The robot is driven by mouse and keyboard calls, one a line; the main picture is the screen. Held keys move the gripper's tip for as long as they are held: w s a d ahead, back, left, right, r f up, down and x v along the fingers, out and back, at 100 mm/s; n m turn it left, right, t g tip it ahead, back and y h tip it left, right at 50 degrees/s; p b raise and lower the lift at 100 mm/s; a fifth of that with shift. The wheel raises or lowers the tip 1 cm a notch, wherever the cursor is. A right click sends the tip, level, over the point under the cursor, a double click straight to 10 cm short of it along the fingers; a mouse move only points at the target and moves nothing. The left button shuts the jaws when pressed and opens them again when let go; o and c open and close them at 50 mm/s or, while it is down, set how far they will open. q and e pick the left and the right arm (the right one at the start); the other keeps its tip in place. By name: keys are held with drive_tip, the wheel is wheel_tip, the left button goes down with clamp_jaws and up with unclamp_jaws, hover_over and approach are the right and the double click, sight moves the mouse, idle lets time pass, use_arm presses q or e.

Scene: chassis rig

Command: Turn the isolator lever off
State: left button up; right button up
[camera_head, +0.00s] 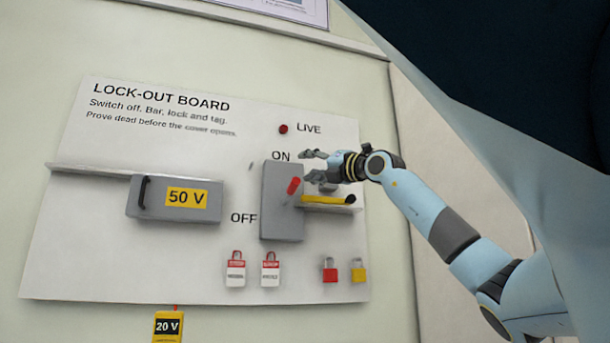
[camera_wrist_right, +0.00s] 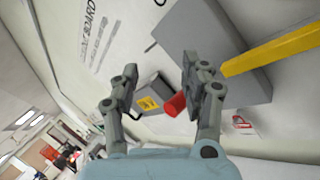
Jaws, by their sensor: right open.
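The isolator is a grey box (camera_head: 281,215) on the white lock-out board, and it also shows in the right wrist view (camera_wrist_right: 215,50). Its lever has a red handle (camera_head: 294,186) on the upper half of the box, nearer the ON label than the OFF label. My right gripper (camera_head: 309,167) is open, just right of and slightly above the handle. In the right wrist view the red handle (camera_wrist_right: 175,105) shows between the open fingers (camera_wrist_right: 163,75), nearer the right one. I cannot tell if they touch. My left gripper is out of view.
A yellow bar (camera_head: 325,200) with a black knob lies on a small ledge right of the isolator. A grey 50 V cover (camera_head: 145,210) is at the left. Tags (camera_head: 236,272) and padlocks (camera_head: 330,272) hang below. A red LIVE lamp (camera_head: 283,129) is above.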

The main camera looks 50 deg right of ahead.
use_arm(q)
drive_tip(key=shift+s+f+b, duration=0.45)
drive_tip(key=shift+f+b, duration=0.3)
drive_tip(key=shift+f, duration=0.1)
use_arm(e)
drive_tip(key=shift+s+d+r, duration=0.1)
drive_tip(key=shift+s+r, duration=0.3)
drive_tip(key=shift+s, duration=0.35)
drive_tip(key=shift+s+r, duration=0.4)
drive_tip(key=shift+s, duration=0.3)
drive_tip(key=shift+s+d+r, duration=0.1)
drive_tip(key=shift+s+r, duration=0.3)
drive_tip(key=shift+s, duration=0.35)
